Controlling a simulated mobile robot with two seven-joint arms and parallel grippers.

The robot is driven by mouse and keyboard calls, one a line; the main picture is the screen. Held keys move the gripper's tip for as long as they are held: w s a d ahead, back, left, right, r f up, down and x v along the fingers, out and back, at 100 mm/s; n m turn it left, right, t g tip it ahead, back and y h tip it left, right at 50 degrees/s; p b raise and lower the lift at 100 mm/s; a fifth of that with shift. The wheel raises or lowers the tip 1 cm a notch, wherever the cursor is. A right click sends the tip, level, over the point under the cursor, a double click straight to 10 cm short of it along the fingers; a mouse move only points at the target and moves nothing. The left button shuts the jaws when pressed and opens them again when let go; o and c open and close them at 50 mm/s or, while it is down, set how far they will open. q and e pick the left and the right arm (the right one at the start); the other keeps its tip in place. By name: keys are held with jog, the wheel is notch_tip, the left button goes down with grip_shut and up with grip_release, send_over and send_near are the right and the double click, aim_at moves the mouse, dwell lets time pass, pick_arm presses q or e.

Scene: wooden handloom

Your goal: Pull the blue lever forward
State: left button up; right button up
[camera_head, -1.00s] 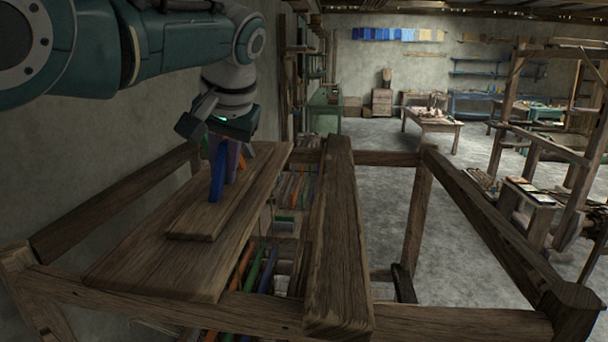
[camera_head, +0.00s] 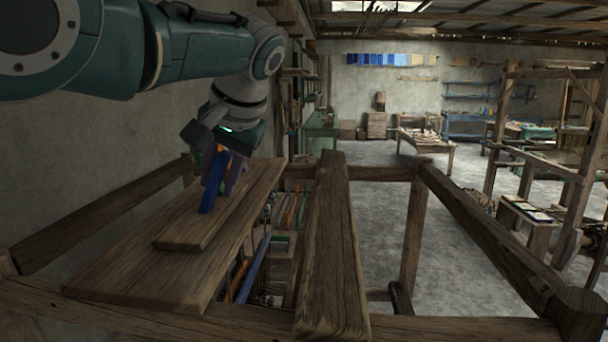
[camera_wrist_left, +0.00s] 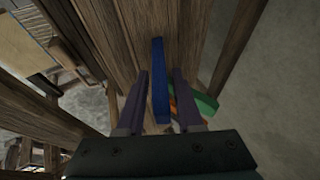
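The blue lever (camera_head: 213,188) stands tilted on the wooden board of the loom, its upper part close under my left gripper. My left gripper (camera_head: 224,180) points down at the levers, with a purple finger showing to the right of the blue lever. In the left wrist view, the blue lever (camera_wrist_left: 159,82) lies between the two purple fingers (camera_wrist_left: 161,95), with narrow gaps beside it. The gripper looks open around it. A green lever (camera_wrist_left: 206,105) and an orange lever (camera_wrist_left: 173,105) are partly hidden by the right finger. My right gripper is not in view.
The levers rise from a raised plank (camera_head: 185,236) on a wide board of the loom. A thick beam (camera_head: 333,255) runs to the right of it, with coloured rods (camera_head: 254,271) in the gap. A wall is close on the left. Open floor lies right of the frame.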

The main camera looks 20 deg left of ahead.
aim_at(226, 155)
pick_arm(q)
jog(key=shift+o, duration=0.7)
jog(key=shift+r, duration=0.1)
jog(key=shift+d+r+p, duration=0.2)
jog(key=shift+r+p, duration=0.1)
jog(key=shift+p, duration=0.05)
jog(key=shift+p+v, duration=0.6)
jog(key=shift+v, duration=0.35)
jog(key=b+v, duration=0.2)
jog(key=v, duration=0.4)
jog(key=shift+s+d+b, duration=0.15)
jog(key=shift+b, duration=0.25)
jog(key=shift+s+d+r, duration=0.15)
jog(key=shift+r, duration=0.3)
